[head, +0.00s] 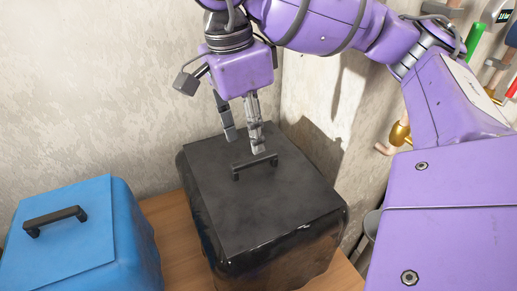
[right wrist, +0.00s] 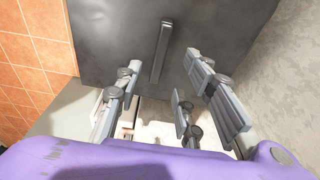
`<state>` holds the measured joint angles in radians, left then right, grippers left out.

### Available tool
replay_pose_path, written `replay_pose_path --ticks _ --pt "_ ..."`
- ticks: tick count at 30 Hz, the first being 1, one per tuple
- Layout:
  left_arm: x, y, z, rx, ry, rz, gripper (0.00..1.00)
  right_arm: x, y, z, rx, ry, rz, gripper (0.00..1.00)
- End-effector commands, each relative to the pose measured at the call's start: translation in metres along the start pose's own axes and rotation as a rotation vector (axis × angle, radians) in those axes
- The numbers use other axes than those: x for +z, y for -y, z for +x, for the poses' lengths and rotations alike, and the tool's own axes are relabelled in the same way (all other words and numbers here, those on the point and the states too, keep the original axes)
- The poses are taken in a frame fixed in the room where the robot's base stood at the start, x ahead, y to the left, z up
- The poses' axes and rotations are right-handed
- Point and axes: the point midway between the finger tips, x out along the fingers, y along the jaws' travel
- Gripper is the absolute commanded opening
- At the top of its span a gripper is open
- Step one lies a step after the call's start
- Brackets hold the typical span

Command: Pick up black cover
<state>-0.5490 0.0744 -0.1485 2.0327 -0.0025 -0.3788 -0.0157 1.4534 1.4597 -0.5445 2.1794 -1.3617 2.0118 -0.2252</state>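The black cover (head: 225,205) is a dark, boxy lid with a bar handle (head: 254,166) on top, sitting on a wooden table. My right gripper (head: 243,143) is above the top of the cover, pointing down, close behind the handle in the head view. Its fingers are spread and hold nothing. In the right wrist view the cover (right wrist: 110,35) fills the upper middle, and its handle (right wrist: 161,52) lies in the gap between the open fingers, ahead of them. I cannot tell whether a fingertip touches the cover. My left gripper is out of view.
A blue cover (head: 75,235) with a dark handle stands to the left on the same table (head: 172,226), with a narrow gap between the two. A rough plaster wall (head: 90,80) rises close behind. Tools, including a hammer (head: 400,134), hang on the right wall.

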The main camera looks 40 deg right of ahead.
Motion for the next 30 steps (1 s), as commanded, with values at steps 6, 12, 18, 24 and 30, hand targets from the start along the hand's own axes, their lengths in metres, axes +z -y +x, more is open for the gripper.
replay_pose_path --ticks 6,12,18,24,30 --pt "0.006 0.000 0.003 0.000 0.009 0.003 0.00 0.002 -0.003 0.029 0.010 -0.002 0.000 0.36" --pt "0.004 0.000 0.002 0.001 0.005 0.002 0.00 0.003 -0.003 0.055 0.006 -0.002 0.002 0.36" --pt "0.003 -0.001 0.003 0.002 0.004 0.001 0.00 0.004 -0.002 0.059 0.003 0.000 0.001 0.36" --pt "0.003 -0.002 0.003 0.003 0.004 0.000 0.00 0.004 -0.002 0.059 0.003 0.000 0.001 0.23" --pt "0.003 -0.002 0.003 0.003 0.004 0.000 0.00 0.004 -0.002 0.059 0.003 0.000 0.001 0.00"
